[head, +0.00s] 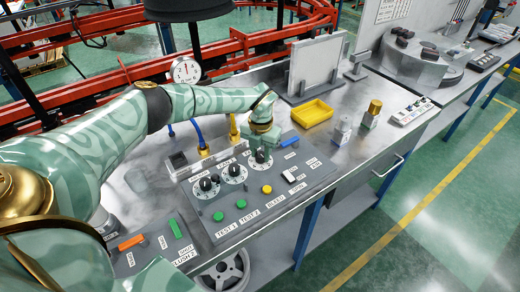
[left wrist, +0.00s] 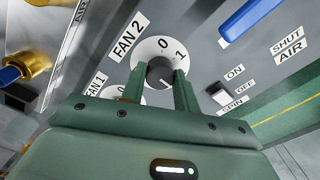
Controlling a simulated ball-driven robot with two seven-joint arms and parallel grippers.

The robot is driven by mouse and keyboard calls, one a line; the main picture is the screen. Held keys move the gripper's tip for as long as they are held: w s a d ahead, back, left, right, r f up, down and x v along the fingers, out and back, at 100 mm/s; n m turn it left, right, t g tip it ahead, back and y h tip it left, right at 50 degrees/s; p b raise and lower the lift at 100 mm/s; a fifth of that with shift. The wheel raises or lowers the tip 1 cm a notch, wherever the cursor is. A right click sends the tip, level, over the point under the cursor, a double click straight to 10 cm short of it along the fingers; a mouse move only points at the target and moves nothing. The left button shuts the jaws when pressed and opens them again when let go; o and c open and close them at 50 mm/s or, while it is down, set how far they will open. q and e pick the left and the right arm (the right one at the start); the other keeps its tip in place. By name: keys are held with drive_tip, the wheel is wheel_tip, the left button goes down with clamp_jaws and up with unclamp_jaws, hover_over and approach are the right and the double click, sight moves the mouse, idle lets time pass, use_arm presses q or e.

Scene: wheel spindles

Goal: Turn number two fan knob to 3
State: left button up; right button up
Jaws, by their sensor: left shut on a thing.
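The fan 2 knob (left wrist: 160,72) is a dark knob on a white round dial (left wrist: 147,48) beside the "FAN 2" label (left wrist: 130,36). The numbers 0 and 1 show on this dial; its other marks are hidden, and I cannot tell the knob's setting. My left gripper (left wrist: 162,80) points down and is shut on this knob, one finger on each side. In the head view my left gripper (head: 261,149) is at the rightmost dial of the row on the grey control panel (head: 245,208). My right gripper is not in view.
Two other dial knobs (head: 206,184) (head: 234,170) sit to the left. Several green, yellow and orange buttons and switches (head: 267,189) lie nearer the front. Behind stand yellow and blue pipes (head: 202,142), a yellow tray (head: 312,113) and a gauge (head: 186,70).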

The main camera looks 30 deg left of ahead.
sight(261, 154)
use_arm(q)
drive_tip(key=m, duration=0.4)
drive_tip(key=shift+m+p, duration=0.4)
idle(0.4)
drive_tip(key=o, duration=1)
drive_tip(key=shift+c, duration=0.2)
wheel_tip(261, 154, up, 16)
drive_tip(key=p, duration=0.3)
drive_tip(key=shift+r, duration=0.2)
